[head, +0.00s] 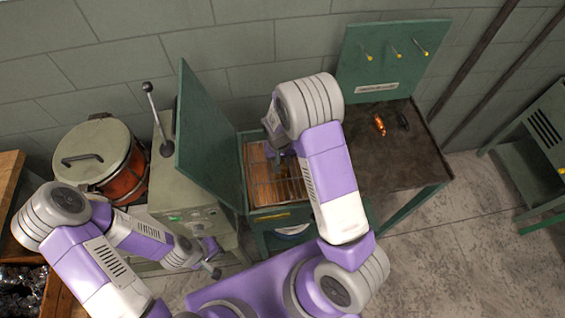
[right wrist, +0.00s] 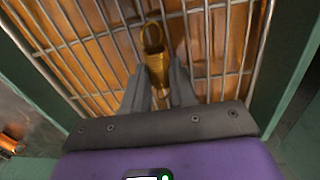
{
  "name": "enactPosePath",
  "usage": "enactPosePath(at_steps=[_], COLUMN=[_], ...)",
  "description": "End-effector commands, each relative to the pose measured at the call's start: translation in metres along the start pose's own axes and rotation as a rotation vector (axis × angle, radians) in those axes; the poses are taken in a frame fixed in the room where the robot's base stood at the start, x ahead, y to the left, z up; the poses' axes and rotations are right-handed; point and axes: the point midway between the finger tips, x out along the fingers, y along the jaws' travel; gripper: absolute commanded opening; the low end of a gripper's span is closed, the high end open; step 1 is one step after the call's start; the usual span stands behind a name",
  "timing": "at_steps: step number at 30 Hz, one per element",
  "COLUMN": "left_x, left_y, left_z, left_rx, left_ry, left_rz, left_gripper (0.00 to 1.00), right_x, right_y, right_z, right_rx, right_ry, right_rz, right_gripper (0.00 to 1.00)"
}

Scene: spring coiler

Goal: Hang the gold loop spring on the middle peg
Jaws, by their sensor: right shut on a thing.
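The gold loop spring (right wrist: 154,45) shows in the right wrist view, upright between my right gripper's fingers (right wrist: 160,88), which are shut on it. A wire rack lies behind the spring. In the head view my right gripper (head: 279,153) is inside the open cabinet box, and my arm hides most of it and the spring. The middle peg (head: 397,53) is on the green peg board (head: 365,68), at the back right, with one yellow-tipped peg on each side. My left gripper (head: 211,264) hangs low at the front left; its finger opening is too small to tell.
A copper-coloured spring (head: 379,124) and a dark spring (head: 403,121) lie on the brown bench (head: 400,160) below the board. The open green cabinet door (head: 207,135) stands left of the box. A lidded drum (head: 95,153) and a lever machine (head: 165,150) are farther left.

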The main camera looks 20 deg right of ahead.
Motion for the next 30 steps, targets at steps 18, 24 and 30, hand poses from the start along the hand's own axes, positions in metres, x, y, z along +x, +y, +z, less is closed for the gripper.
enactPosePath(at_steps=[18,24,30], left_x=[-0.016,-0.032,-0.048], left_y=[0.006,0.012,0.018], left_z=[0.001,0.001,0.002], left_rx=[0.000,0.000,0.000], left_ry=[0.000,0.000,0.000], left_rz=[0.000,0.000,0.000], left_gripper=[0.00,0.00,0.00], right_x=[-0.102,-0.124,-0.144], right_y=[0.007,0.009,0.010], right_z=[0.000,0.000,0.000], right_rx=[0.000,0.000,0.000], right_ry=[0.002,0.001,0.001], right_rz=[-0.001,-0.001,-0.001], right_gripper=[0.00,0.00,0.00])
